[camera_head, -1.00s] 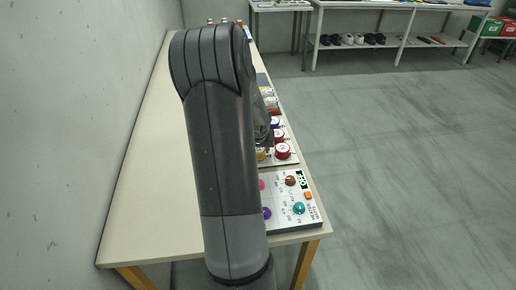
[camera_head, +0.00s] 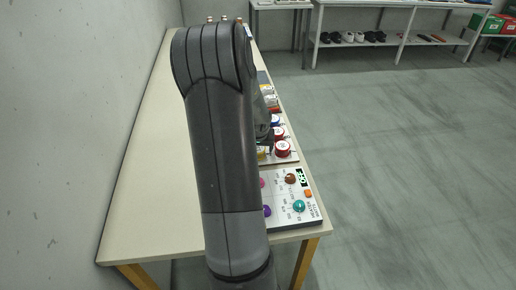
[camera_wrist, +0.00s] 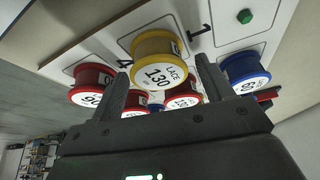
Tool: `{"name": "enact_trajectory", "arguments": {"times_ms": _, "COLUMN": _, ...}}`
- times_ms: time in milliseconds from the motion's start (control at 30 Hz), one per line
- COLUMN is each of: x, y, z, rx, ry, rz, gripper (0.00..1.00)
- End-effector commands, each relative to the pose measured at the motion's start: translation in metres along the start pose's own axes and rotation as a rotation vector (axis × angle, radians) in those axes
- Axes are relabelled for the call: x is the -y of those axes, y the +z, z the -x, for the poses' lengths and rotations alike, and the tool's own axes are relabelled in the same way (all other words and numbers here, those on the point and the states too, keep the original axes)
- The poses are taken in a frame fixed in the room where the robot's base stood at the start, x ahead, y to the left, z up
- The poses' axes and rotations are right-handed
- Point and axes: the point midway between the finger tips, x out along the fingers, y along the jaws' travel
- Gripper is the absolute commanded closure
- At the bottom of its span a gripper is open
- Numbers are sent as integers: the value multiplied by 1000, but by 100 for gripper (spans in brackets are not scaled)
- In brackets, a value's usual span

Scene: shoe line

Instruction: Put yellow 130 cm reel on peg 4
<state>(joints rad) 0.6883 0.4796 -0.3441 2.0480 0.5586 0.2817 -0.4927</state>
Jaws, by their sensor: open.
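In the wrist view the yellow reel (camera_wrist: 158,62) has a white face reading LACE 130. It lies between the fingertips of my gripper (camera_wrist: 160,72), which is open, with a finger on each side. A printed 4 is just left of the reel on the white board (camera_wrist: 228,28), and a printed 1 is to its right. The reel hides any peg behind it, so I cannot tell how it is seated.
Red reels (camera_wrist: 91,84) and a blue reel (camera_wrist: 243,74) stand close around the yellow one. A green knob (camera_wrist: 244,16) is on the board. In the head view, a control panel (camera_head: 285,212) with coloured knobs sits at the table's (camera_head: 150,170) near end. The table's left part is clear.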

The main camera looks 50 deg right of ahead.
Motion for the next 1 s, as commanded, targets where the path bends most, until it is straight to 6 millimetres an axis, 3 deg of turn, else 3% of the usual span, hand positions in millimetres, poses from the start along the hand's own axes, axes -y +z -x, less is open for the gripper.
{"name": "enact_trajectory", "arguments": {"times_ms": 600, "x": 2, "y": -2, "z": 107, "rx": -2, "ry": -3, "rz": 2, "gripper": 27}}
{"name": "enact_trajectory", "arguments": {"times_ms": 800, "x": 1, "y": -2, "z": 122, "rx": 0, "ry": -2, "rz": 2, "gripper": 27}}
{"name": "enact_trajectory", "arguments": {"times_ms": 1000, "x": 0, "y": -1, "z": 124, "rx": 1, "ry": -1, "rz": 0, "gripper": 27}}
